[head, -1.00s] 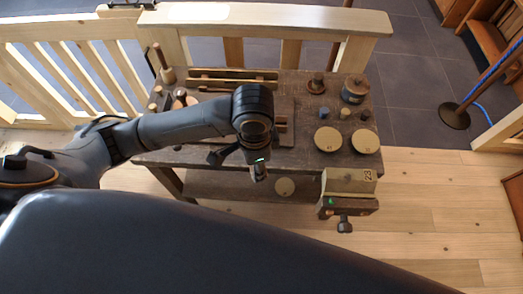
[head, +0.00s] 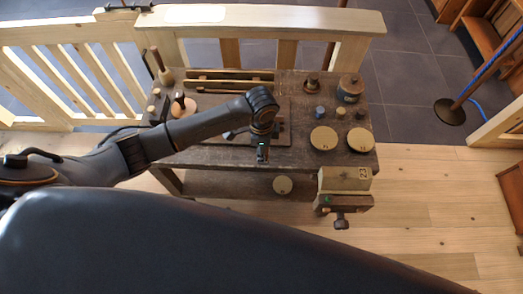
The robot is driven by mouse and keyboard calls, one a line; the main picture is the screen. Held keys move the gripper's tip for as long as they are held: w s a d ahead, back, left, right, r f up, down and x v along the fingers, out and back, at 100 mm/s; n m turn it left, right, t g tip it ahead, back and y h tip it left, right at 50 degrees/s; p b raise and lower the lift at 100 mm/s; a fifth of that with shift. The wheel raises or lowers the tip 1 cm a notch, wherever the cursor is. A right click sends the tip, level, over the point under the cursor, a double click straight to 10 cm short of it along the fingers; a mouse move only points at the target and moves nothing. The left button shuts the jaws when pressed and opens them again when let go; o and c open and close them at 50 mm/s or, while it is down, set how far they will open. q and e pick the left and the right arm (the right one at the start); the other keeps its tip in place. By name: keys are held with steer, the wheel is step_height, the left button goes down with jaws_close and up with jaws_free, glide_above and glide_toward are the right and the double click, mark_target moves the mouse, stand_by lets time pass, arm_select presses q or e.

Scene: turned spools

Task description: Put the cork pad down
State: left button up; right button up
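Several round tan discs look like cork pads. One disc (head: 323,138) and another disc (head: 359,140) lie flat on the right part of the dark workbench (head: 225,155), each with a small mark. I cannot tell which one is the task's cork pad. My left gripper (head: 262,155) points down over the front middle of the bench, left of the two discs. Its fingers are small and dark, and I cannot see whether they hold anything. My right gripper is not in view.
A vise (head: 342,203) with a pale block (head: 344,180) marked 23 sticks out at the bench's front right. A lidded round container (head: 350,90) and small pegs stand behind the discs. Wooden tools lie at the back left. A wooden railing (head: 260,20) runs behind.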

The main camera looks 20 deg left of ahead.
arm_select(q)
steer(key=shift+w+a+f, duration=0.1)
steer(key=shift+w+f, duration=0.3)
steer(key=shift+f, duration=0.1)
step_height(320, 180, down, 3)
steer(key=shift+w+f, duration=0.15)
steer(key=shift+f, duration=0.05)
steer(key=shift+f, duration=0.15)
steer(key=o, duration=1)
steer(key=shift+a, duration=0.1)
